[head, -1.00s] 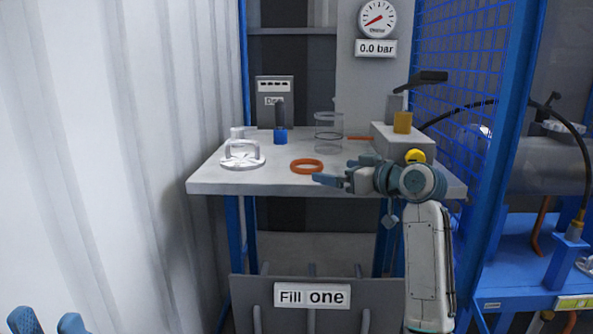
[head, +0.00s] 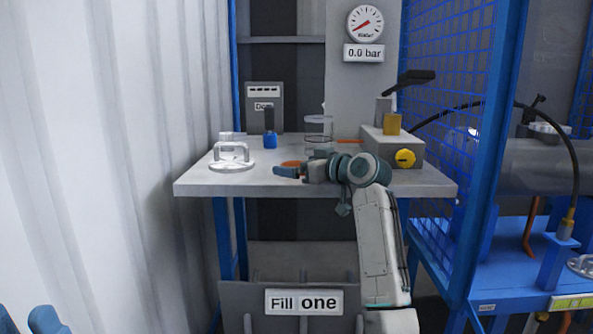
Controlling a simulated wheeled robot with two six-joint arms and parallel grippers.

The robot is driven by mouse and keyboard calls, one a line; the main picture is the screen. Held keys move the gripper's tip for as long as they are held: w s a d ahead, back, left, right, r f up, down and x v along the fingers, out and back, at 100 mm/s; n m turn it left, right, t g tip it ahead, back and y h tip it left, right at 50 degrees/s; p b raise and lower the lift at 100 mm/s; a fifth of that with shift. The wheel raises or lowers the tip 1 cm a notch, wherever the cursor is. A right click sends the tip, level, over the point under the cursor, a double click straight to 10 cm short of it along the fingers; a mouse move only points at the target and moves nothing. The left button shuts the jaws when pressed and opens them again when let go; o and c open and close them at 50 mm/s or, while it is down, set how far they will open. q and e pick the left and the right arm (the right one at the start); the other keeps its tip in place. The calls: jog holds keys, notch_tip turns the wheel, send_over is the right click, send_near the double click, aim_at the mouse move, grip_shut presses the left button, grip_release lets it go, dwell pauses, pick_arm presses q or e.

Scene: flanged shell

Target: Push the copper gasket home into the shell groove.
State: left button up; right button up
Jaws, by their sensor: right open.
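The copper gasket (head: 291,163) is an orange-brown ring lying flat on the grey bench top, partly hidden by my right gripper. My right gripper (head: 286,170) is open, with its blue fingers pointing left at the gasket's near side. I cannot tell whether they touch it. A clear upright cylinder (head: 319,125), possibly the shell, stands just behind my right gripper, which hides its lower part. No groove can be made out. My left gripper (head: 25,321) shows only as two blue fingertips, spread apart, at the bottom left corner, far from the bench.
A gauge (head: 365,23) reads 0.0 bar. Blue mesh (head: 450,80) closes the right side.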

jog(key=c, duration=1.2)
jog(key=shift+o, duration=0.2)
jog(key=shift+r, duration=0.1)
jog(key=shift+r+p, duration=0.6)
jog(key=shift+p, duration=0.25)
jog(key=shift+r, duration=0.1)
